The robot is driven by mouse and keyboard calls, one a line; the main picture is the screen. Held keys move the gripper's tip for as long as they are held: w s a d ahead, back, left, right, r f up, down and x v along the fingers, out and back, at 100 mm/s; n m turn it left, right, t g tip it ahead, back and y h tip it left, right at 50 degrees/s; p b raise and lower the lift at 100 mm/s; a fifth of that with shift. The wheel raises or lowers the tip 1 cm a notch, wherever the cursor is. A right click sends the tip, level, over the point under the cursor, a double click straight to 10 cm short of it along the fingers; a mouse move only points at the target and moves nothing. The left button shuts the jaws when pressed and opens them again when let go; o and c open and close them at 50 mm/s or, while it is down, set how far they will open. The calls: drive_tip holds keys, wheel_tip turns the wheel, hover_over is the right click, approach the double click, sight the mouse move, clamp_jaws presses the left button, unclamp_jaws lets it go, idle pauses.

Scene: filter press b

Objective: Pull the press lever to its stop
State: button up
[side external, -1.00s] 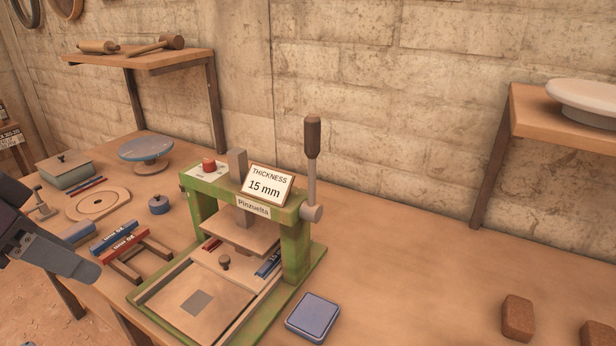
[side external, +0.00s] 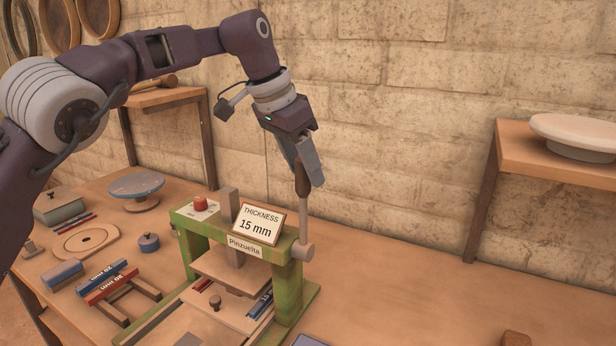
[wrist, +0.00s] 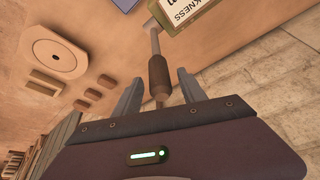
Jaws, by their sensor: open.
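The green press (side external: 290,290) stands on the bench with its lever (side external: 304,215) upright at its right side. The lever has a grey rod and a dark brown handle (side external: 302,178). A sign (side external: 258,224) on the press reads "THICKNESS 15 mm". My gripper (side external: 309,176) is at the handle, pointing down from above. In the wrist view, the brown handle (wrist: 158,72) lies between the two spread fingers of my gripper (wrist: 160,77). Gaps show on both sides of it, so the fingers are not closed on it. The pressing plate (side external: 236,268) hangs above the lower bed.
A red button (side external: 200,203) sits on top of the press at left. Marked blue and red bars (side external: 108,288), a small blue pot (side external: 149,242) and a turntable (side external: 136,186) are on the left. A wall shelf (side external: 510,165) is at right. The bench right of the press is mostly clear.

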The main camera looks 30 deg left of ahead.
sight(303, 212)
drive_tip(key=shift+x, duration=1.35)
clamp_jaws()
idle(0.3)
